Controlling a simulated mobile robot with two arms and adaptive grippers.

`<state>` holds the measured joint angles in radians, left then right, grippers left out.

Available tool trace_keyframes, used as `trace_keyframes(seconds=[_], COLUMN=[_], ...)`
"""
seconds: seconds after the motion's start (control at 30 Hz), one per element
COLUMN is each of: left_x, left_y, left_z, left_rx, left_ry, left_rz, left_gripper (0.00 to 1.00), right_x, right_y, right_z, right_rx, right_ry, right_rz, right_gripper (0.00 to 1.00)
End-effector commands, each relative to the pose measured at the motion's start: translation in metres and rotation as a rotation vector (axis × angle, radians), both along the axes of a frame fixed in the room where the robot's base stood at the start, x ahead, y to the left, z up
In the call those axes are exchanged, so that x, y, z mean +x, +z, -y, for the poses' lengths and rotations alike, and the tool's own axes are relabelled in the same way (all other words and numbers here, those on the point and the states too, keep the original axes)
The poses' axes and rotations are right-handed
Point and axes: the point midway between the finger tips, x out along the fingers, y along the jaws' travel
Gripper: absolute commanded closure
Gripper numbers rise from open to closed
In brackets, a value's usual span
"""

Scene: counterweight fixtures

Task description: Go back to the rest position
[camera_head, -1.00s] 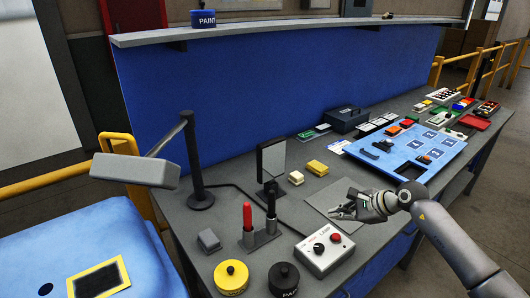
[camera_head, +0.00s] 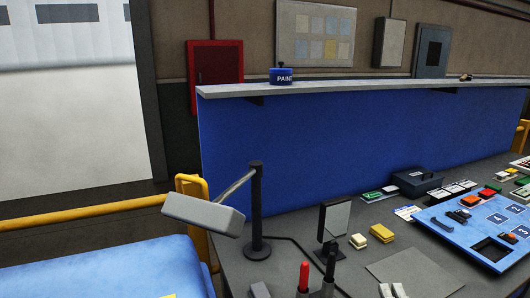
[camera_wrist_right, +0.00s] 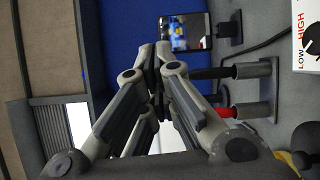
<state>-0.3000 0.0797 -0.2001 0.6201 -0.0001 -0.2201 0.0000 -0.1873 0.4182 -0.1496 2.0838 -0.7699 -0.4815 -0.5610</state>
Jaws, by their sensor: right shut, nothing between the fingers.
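My right gripper (camera_head: 393,290) shows only as small grey finger parts at the bottom edge of the head view, in front of the grey mat (camera_head: 425,272). In the right wrist view my right gripper (camera_wrist_right: 154,55) fills the middle, with its fingers closed together and nothing held. Behind its fingertips is a small upright mirror (camera_wrist_right: 187,32) with a reflection. My left gripper is not in view.
The bench holds a lamp (camera_head: 204,213), a mirror stand (camera_head: 333,220), yellow blocks (camera_head: 381,233), a dark box (camera_head: 416,182) and a blue tray (camera_head: 450,235). A red marker (camera_head: 304,275) stands near the front.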

Motion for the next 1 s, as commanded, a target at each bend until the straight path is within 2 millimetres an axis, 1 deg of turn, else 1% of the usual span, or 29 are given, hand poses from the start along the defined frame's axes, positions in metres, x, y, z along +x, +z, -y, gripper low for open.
trace_keyframes(seconds=[0.03,0.07,0.1,0.17,0.2,0.27,0.3,0.37,0.4,0.47,0.5,0.6,0.77,0.8,0.97,1.0], left_x=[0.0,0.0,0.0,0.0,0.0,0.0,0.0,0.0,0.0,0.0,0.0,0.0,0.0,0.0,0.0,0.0], left_y=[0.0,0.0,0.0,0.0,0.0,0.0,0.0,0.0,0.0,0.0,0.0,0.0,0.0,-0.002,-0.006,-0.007], left_z=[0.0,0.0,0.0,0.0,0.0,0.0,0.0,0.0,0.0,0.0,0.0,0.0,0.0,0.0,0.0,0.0], left_rx=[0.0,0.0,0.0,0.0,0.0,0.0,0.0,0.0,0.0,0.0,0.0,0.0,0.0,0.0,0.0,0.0], left_ry=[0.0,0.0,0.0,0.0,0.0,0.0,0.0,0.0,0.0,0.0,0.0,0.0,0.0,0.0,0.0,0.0], left_rz=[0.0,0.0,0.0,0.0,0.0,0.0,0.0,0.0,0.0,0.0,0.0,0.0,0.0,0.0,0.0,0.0], left_gripper=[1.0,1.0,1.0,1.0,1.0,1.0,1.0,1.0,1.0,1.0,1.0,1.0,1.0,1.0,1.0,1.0], right_x=[-0.015,-0.023,-0.036,-0.058,-0.074,-0.1,-0.117,-0.142,-0.157,-0.18,-0.194,-0.227,-0.279,-0.275,-0.265,-0.263], right_y=[-0.017,-0.028,-0.043,-0.067,-0.083,-0.105,-0.118,-0.134,-0.143,-0.153,-0.159,-0.168,-0.174,-0.187,-0.229,-0.241], right_z=[0.004,0.006,0.009,0.009,0.007,0.001,-0.005,-0.014,-0.021,-0.031,-0.038,-0.056,-0.084,-0.083,-0.084,-0.084], right_rx=[0.139,0.224,0.334,0.493,0.596,0.739,0.826,0.935,0.997,1.078,1.126,1.227,1.35,1.346,1.334,1.331], right_ry=[-0.057,-0.095,-0.147,-0.225,-0.279,-0.359,-0.41,-0.48,-0.523,-0.583,-0.62,-0.706,-0.835,-0.839,-0.847,-0.849], right_rz=[-0.061,-0.099,-0.153,-0.237,-0.296,-0.387,-0.446,-0.528,-0.579,-0.651,-0.697,-0.805,-0.969,-0.971,-0.98,-0.984], right_gripper=[1.0,1.0,1.0,1.0,1.0,1.0,1.0,1.0,1.0,1.0,1.0,1.0,1.0,1.0,1.0,1.0])
